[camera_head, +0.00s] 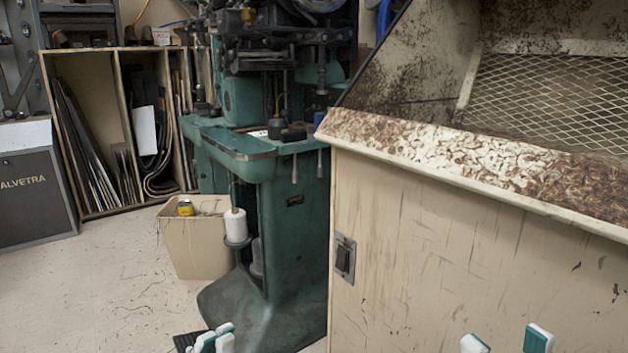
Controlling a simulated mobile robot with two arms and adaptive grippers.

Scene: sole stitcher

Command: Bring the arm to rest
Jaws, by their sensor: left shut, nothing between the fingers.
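My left gripper (215,338) shows at the bottom edge, left of the middle. Its white and green fingertips are close together, shut with nothing between them. My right gripper (506,340) shows at the bottom edge on the right, in front of the beige cabinet. Its two fingertips stand well apart, open, with nothing seen between them. Only the fingertips show; the rest of both grippers and the arms are below the picture.
A green stitching machine (290,215) stands in the middle. A beige cabinet (430,240) with a worn rim and mesh fills the right. A beige bin (193,243) stands beside the machine. A wooden rack (88,80) and grey box (35,195) are behind left.

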